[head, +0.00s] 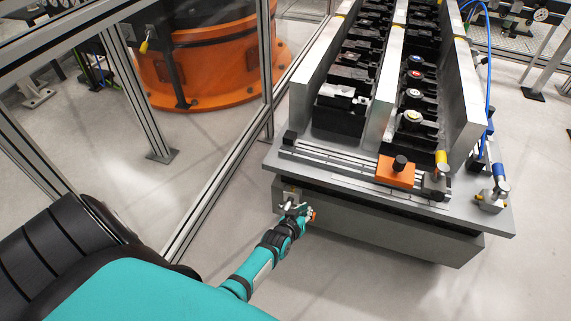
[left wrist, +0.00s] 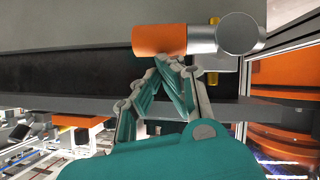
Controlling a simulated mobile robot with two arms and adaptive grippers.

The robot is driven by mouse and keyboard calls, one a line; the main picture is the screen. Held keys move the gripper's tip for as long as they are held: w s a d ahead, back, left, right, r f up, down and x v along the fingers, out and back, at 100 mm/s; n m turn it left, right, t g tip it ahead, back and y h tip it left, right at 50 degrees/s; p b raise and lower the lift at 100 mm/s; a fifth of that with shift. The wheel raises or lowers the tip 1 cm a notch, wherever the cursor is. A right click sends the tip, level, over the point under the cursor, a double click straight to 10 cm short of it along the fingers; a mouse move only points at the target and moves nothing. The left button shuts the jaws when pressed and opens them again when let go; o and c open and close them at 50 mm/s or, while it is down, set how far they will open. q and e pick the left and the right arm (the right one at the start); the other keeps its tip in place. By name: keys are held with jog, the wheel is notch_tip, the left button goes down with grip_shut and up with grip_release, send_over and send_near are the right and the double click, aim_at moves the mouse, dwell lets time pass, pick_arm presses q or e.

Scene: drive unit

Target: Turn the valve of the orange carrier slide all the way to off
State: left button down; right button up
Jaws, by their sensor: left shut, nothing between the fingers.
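The orange carrier slide (head: 393,172), a block with a black knob, sits on the rail at the front of the grey unit. On the unit's front face, a metal valve (head: 289,196) has an orange handle, whose end (head: 312,215) shows beside my left gripper (head: 303,210). In the left wrist view, the orange handle (left wrist: 160,40) lies horizontally, left of its round metal hub (left wrist: 240,34). My left gripper (left wrist: 172,62) is shut and empty, its fingertips just below the handle in that picture. I cannot tell whether they touch. My right gripper is not in view.
Another valve with a yellow handle (head: 441,158) and one with a blue handle (head: 500,171) stand on the unit's right front. A framed fence (head: 215,150) stands left of the unit, with an orange robot base (head: 205,65) behind it. The floor in front is clear.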

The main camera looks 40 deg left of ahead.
pick_arm(q)
jog(key=v, duration=1.2)
